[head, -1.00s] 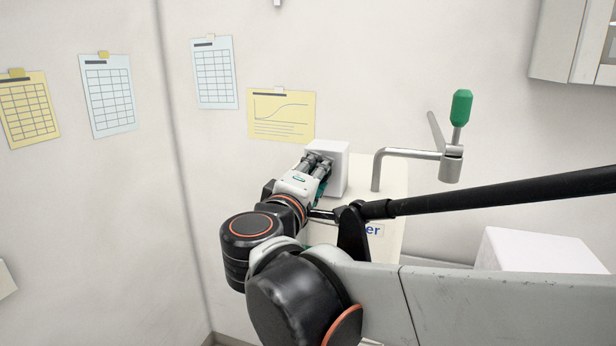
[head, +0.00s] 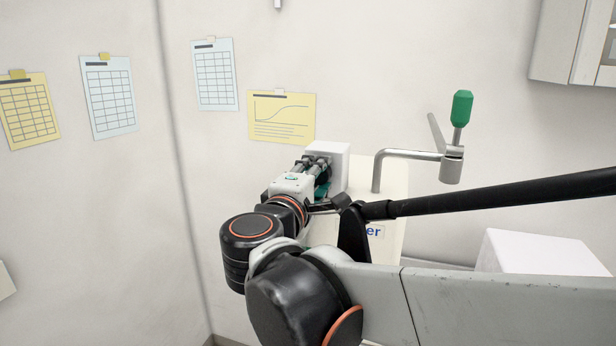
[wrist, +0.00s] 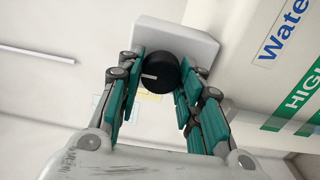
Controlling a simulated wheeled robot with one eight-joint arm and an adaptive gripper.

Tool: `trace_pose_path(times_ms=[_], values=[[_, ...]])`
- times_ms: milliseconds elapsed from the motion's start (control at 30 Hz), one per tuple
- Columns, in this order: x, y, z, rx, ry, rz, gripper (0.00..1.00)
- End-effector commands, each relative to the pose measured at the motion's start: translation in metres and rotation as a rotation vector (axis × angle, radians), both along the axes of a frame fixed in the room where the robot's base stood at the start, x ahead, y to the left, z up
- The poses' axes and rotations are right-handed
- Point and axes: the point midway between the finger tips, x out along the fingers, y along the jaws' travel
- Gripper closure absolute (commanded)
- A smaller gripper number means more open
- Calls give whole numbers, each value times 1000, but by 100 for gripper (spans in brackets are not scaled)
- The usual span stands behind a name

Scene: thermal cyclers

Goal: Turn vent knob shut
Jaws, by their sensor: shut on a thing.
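The vent knob (wrist: 160,74) is a round black knob with a short white mark on its face, on a white box (wrist: 192,35). The mark lies roughly level in the wrist view. The box also shows in the head view (head: 334,165). My gripper (wrist: 160,85) has its teal-padded fingers on both sides of the knob and is shut on it. In the head view my gripper (head: 318,168) reaches the box's near side, and the knob is hidden there.
A cream cabinet (head: 392,205) with blue lettering stands by the box. A metal spout with a green-handled lever (head: 461,108) rises from it at right. A white block (head: 540,252) is at lower right. Paper charts (head: 282,117) hang on the wall.

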Motion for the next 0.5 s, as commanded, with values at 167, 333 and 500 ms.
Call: trace_pose_path(times_ms=[167,333,500], values=[[0,0,0,0,0,0,46],[0,0,0,0,0,0,46],[-1,1,0,1,0,1,46]])
